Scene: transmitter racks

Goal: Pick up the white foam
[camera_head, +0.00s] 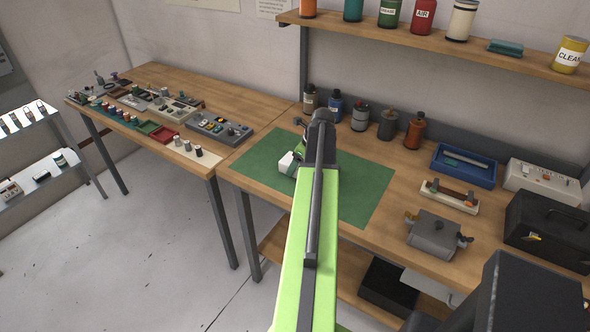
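A small white block (287,162), which looks like the white foam, is at the left part of the green mat (355,180) on the right-hand workbench. My light green and dark arm reaches over the mat and covers its middle. The end of my arm, with my gripper (299,152), is down close beside the white block, mostly hidden behind the arm. Its fingers cannot be made out, so I cannot tell whether they touch or hold the block.
Several bottles (360,117) stand along the back of the bench. A blue tray (464,165), a grey vise-like device (434,233) and a black case (548,228) stand to the right. The left bench (215,93) holds many small parts. A shelf (430,40) with cans hangs above.

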